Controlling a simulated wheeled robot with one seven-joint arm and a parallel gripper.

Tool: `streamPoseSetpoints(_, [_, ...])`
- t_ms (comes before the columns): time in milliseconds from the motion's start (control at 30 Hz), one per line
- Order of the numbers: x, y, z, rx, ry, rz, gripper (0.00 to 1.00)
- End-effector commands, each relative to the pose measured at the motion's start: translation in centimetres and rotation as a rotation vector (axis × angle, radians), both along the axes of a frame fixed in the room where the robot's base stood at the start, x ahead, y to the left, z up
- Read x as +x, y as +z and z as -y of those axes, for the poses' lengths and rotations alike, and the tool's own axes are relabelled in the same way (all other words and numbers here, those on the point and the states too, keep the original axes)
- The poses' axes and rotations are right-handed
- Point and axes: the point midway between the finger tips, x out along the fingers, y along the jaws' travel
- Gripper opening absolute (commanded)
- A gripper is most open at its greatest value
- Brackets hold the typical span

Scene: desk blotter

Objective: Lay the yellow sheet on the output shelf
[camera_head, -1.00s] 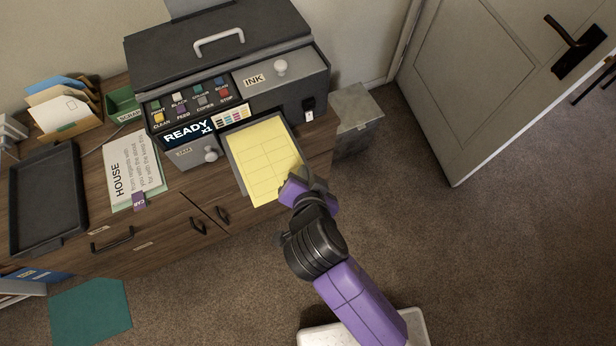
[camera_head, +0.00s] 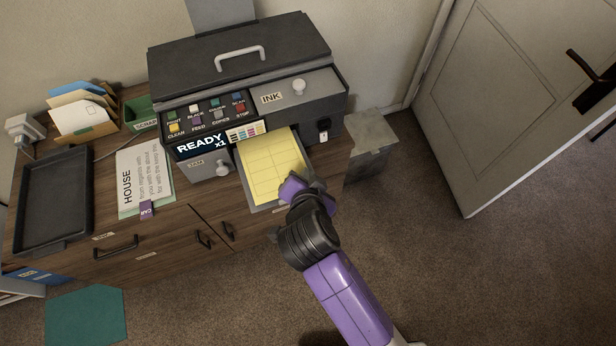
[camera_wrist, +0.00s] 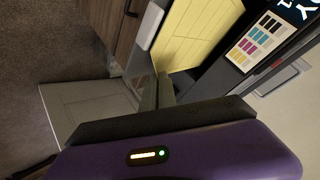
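The yellow sheet (camera_head: 268,168), printed with a faint grid, lies over the grey shelf (camera_head: 264,209) that sticks out from the printer's front. A narrow strip of shelf shows along the sheet's near edge. My gripper (camera_head: 292,187) is at the sheet's near right corner and hides that corner. The wrist view shows the yellow sheet (camera_wrist: 190,35) just beyond my grey fingertips (camera_wrist: 158,92). I cannot tell whether the fingers are pinching it.
The printer (camera_head: 245,80) reads READY x1. Left of it are a HOUSE page (camera_head: 140,185), a black tray (camera_head: 55,200), a green SCRAP bin (camera_head: 138,110) and an envelope holder (camera_head: 82,112). A grey bin (camera_head: 370,140) stands right of the cabinet.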

Motion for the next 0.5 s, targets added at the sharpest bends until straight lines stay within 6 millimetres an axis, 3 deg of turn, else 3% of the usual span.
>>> streamPoseSetpoints(400, [-0.02,-0.36,0.03,0.000,0.000,0.000,0.00])
streamPoseSetpoints(500, [-0.02,-0.36,0.03,0.000,0.000,0.000,0.17])
